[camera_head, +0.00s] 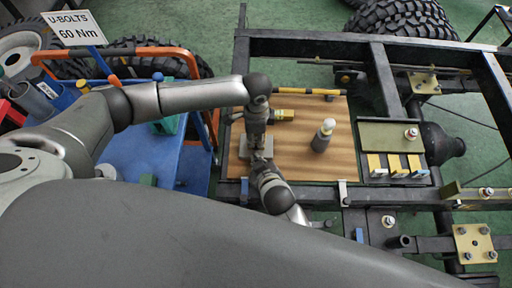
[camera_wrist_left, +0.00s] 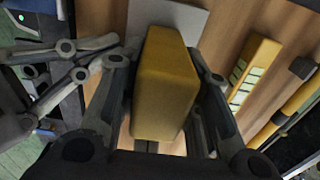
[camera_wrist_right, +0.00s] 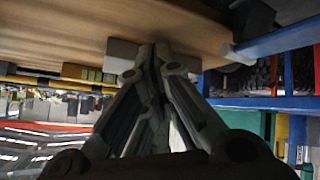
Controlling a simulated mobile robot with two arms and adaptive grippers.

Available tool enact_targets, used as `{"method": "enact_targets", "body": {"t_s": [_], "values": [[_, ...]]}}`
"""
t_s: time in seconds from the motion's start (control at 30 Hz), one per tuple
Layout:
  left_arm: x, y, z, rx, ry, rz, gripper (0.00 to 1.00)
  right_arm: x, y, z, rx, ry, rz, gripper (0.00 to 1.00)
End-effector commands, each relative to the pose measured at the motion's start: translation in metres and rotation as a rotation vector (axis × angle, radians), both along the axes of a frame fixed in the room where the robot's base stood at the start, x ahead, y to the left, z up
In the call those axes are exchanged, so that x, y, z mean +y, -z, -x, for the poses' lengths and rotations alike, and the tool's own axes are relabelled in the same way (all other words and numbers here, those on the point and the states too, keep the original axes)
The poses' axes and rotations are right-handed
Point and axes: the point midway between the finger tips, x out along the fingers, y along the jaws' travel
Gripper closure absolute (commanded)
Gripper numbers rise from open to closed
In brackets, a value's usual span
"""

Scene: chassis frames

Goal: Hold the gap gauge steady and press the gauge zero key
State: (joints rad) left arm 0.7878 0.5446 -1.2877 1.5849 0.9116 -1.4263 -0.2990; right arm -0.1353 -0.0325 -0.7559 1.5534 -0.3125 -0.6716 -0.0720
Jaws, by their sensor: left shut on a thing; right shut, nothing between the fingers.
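My left gripper (camera_wrist_left: 165,95) is shut on a yellow block (camera_wrist_left: 165,85), which I take to be the gap gauge. It stands by a light grey plate (camera_wrist_left: 190,18) on the wooden board. In the head view my left gripper (camera_head: 257,150) points down over the board's left part and hides most of the gauge. My right gripper (camera_wrist_right: 150,60) is shut and empty, its tips close to a light grey block (camera_wrist_right: 122,52). In the head view my right gripper (camera_head: 262,166) comes in from below, close to the left one. I cannot make out the zero key or tell whether the tips touch it.
The wooden board (camera_head: 340,165) lies across the black chassis frame. A blue bench (camera_head: 145,150) stands left.

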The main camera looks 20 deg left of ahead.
Motion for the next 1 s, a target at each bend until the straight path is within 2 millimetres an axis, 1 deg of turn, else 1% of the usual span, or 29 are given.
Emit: {"method": "enact_targets", "body": {"t_s": [0.63, 1.0], "values": [[-0.0002, -0.0003, -0.0002, 0.0, 0.0, 0.0, 0.96, -0.0001, 0.0001, 0.0, 0.0, 0.0, 0.0, 1.0], [-0.0002, -0.0003, -0.0002, 0.0, 0.0, 0.001, 0.96, 0.0025, -0.0005, -0.0081, 0.0, 0.001, -0.001, 1.0]]}}
